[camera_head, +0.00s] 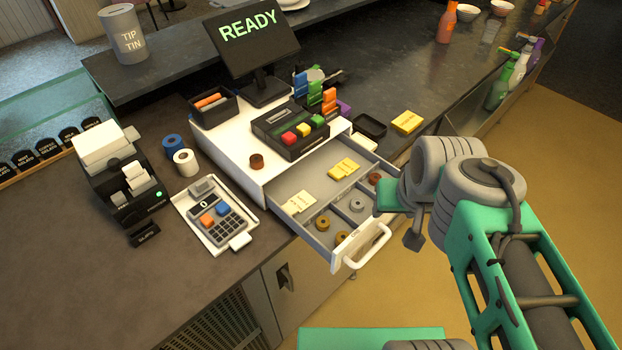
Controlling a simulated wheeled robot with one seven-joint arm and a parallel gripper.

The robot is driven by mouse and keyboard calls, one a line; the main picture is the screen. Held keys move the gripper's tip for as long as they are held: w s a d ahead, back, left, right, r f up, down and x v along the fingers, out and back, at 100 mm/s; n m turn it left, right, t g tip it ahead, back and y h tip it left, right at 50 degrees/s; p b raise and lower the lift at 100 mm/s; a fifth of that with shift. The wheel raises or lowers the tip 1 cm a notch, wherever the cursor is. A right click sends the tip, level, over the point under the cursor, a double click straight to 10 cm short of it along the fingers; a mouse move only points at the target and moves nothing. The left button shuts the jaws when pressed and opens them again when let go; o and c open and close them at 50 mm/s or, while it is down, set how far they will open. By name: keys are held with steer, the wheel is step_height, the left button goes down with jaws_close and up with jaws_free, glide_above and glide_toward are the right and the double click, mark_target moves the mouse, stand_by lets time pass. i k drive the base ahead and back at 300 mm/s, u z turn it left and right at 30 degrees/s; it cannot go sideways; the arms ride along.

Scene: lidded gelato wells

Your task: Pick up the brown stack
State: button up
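A small brown, round stack (257,161) stands on the white top of the cash register (228,146), left of the dark keypad. Another reddish-brown round piece (375,178) lies in a back-right compartment of the open drawer (299,182). I cannot tell how many pieces either one holds. My gripper (398,212) is at the end of my green and grey arm, right of the drawer and apart from the stack on the register. Its fingers are not clearly visible, so I cannot tell whether it is open or holds anything.
The drawer also holds gold rings (322,223), grey rings (356,205) and paper notes (343,169). Its white handle (367,246) sticks out in front.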

mark_target(257, 161)
steer(key=u, duration=4.35)
steer(key=k, duration=1.45)
steer(key=z, duration=0.75)
steer(key=i, duration=1)
